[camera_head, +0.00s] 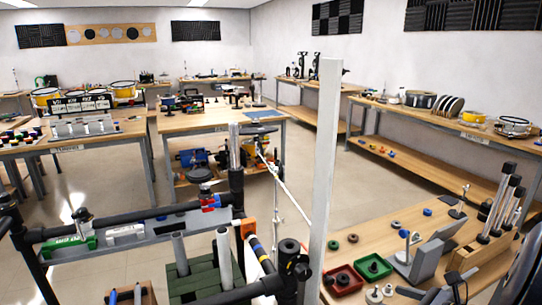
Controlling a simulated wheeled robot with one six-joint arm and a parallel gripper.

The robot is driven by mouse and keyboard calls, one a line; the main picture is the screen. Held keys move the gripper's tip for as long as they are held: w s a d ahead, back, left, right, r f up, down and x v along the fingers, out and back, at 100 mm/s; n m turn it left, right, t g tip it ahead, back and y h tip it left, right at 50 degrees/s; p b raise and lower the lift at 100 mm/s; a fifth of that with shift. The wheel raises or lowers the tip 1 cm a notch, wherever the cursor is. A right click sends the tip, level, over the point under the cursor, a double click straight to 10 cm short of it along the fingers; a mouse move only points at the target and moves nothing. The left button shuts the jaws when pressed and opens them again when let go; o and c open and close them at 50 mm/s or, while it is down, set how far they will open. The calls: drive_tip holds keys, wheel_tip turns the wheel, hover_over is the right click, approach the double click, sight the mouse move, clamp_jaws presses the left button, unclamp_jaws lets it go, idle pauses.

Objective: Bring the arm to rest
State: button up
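I cannot make out my gripper or my arm with certainty in the head view. Dark parts at the bottom right edge are cut off by the frame, and I cannot tell whether they are mine. No held thing can be made out.
A black tube rack (150,213) and an upright pale post (325,180) stand close in front. A wooden bench (372,248) at the lower right bears a red tray (341,279) and a green tray (373,266). Open floor (365,185) lies beyond, with more benches (185,122) behind.

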sight(377, 291)
drive_tip(key=x, duration=0.3)
drive_tip(key=shift+w+a+r+p, duration=0.2)
drive_tip(key=shift+w+r+p, duration=0.05)
drive_tip(key=shift+r+p, duration=0.6)
drive_tip(key=shift+r, duration=0.2)
drive_tip(key=shift+f, duration=0.1)
